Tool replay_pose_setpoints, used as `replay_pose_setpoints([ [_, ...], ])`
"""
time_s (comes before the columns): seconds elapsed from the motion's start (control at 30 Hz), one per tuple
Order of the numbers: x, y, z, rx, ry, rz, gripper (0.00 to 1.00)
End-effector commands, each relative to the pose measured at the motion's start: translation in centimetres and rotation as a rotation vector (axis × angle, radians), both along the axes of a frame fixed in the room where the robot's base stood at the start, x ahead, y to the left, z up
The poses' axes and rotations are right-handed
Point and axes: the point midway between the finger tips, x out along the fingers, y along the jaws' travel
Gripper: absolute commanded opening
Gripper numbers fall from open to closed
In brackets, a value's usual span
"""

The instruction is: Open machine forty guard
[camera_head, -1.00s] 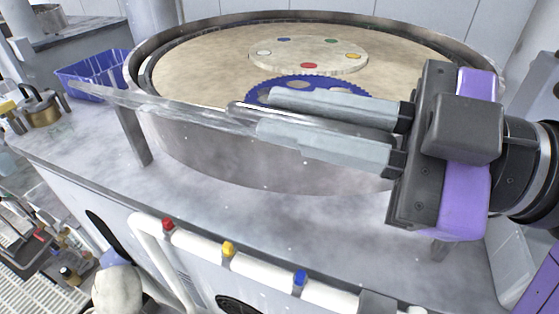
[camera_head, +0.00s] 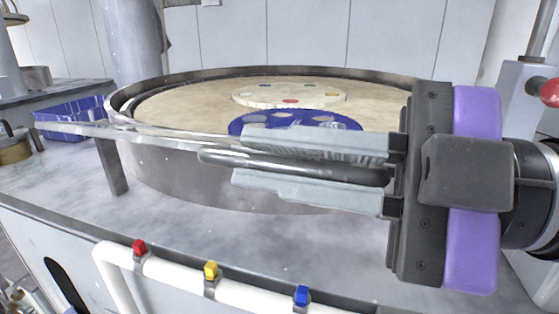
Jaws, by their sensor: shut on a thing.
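My gripper (camera_head: 238,159), with pale grey fingers, reaches in from the right in front of the round basin. Its fingers are shut on a dark metal bar, the guard handle (camera_head: 218,158), whose left end sticks out past the fingertips. A thin clear guard (camera_head: 130,134), seen nearly edge-on, runs left from the handle along the front of the basin. A grey post (camera_head: 111,168) stands under it at the left. No machine number is readable.
The basin (camera_head: 170,177) holds a tan platen (camera_head: 185,106), a blue toothed carrier (camera_head: 245,121) and a pale disc with coloured dots (camera_head: 262,98). A blue basket (camera_head: 70,116) is at left. A white rail (camera_head: 180,278) with coloured knobs runs in front. A red knob (camera_head: 549,92) is at right.

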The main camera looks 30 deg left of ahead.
Motion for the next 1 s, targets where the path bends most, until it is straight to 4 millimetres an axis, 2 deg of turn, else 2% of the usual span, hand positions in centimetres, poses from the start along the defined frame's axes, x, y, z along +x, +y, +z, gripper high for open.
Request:
replay_pose_setpoints([
  [0.33, 0.3, 0.0, 0.0, 0.001, 0.006, -0.006, 0.0],
  [0.37, 0.3, 0.0, 0.0, 0.001, 0.006, -0.006, 0.18],
  [0.43, 0.3, 0.0, 0.0, 0.001, 0.006, -0.006, 0.31],
  [0.47, 0.2, 0.0, -0.1, 0.001, 0.006, -0.006, 0.34],
  [0.77, 0.1, 0.0, 0.1, 0.001, 0.003, -0.003, 0.34],
  [0.87, 0.1, 0.0, 0.9, 0.001, 0.002, -0.003, 0.34],
  [1.0, 0.1, 0.0, 3.1, 0.001, 0.001, -0.003, 0.34],
])
